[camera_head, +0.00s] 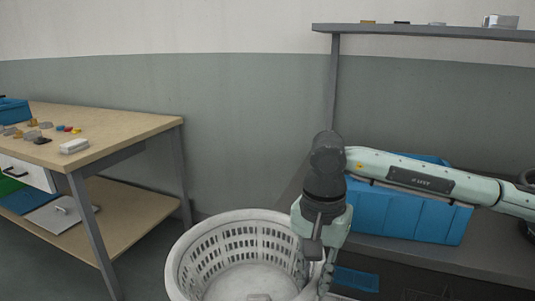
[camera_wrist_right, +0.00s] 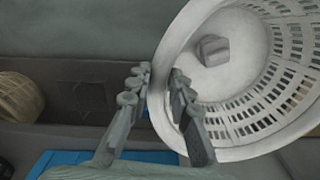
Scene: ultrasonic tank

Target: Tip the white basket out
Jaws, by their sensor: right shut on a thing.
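The white basket (camera_head: 190,262) is a round slotted basket low in the middle of the head view. It stands out at the right of the right wrist view (camera_wrist_right: 172,62), where its rim and inside show. A small pale block-like thing (camera_wrist_right: 210,48) lies on the basket's floor. My right gripper (camera_head: 312,278) comes down at the basket's right side. In the right wrist view my right gripper (camera_wrist_right: 160,85) has its fingers on either side of the basket's rim and is shut on it. The basket's lower part is cut off in the head view. My left gripper does not show.
A wooden workbench (camera_head: 120,122) with small parts and a white block (camera_head: 74,146) stands at the left. A blue tank-like box (camera_head: 400,212) sits on a dark counter (camera_head: 440,255) at the right, under a shelf (camera_head: 430,31). Floor shows between workbench and basket.

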